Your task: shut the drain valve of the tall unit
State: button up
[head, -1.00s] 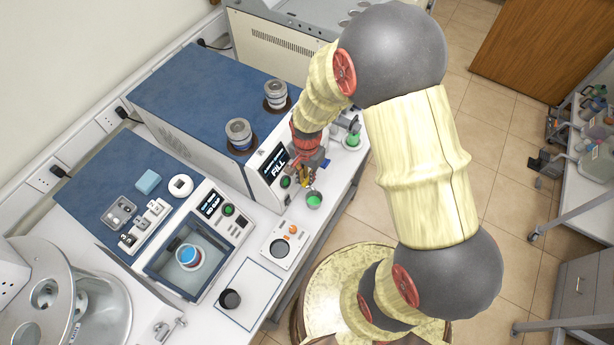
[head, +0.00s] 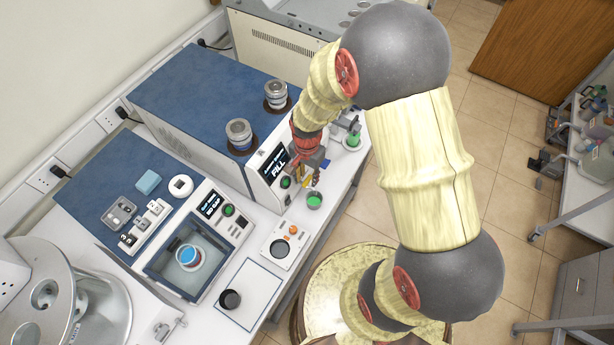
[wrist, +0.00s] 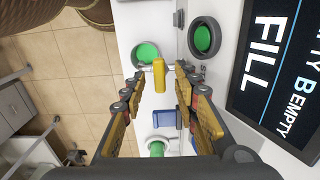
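The tall unit (head: 200,95) is the blue-topped box with a screen reading FILL (wrist: 262,55). On its front, a small yellow lever (wrist: 159,75), seemingly the drain valve handle, sticks out on a metal stem above a cup of green liquid (wrist: 146,52). In the head view the cup (head: 314,200) sits below my gripper (head: 311,178). In the wrist view my gripper (wrist: 160,88) is open, with one finger on each side of the lever near the tips. Neither finger clearly touches it. My wrist partly hides the valve in the head view.
A blue lever (wrist: 163,118) and a second green cup (wrist: 157,148) are close by on the same front. A green button (wrist: 204,38) is beside the screen. A small device with an orange knob (head: 284,245) lies on the bench, left of the green cup.

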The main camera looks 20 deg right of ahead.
aim_at(307, 181)
notch_tip(307, 181, up, 12)
jog(key=shift+f, duration=0.25)
dwell(0.6)
jog(key=s+r+n+t+b, duration=0.2)
jog(key=s+n+t+b, duration=0.3)
jog(key=b, duration=1.6)
jog(key=s+n, duration=0.5)
jog(key=s, duration=0.4)
jog(key=shift+s+n+t, duration=0.3)
jog(key=shift+s+n, duration=0.1)
jog(key=shift+c, duration=0.6)
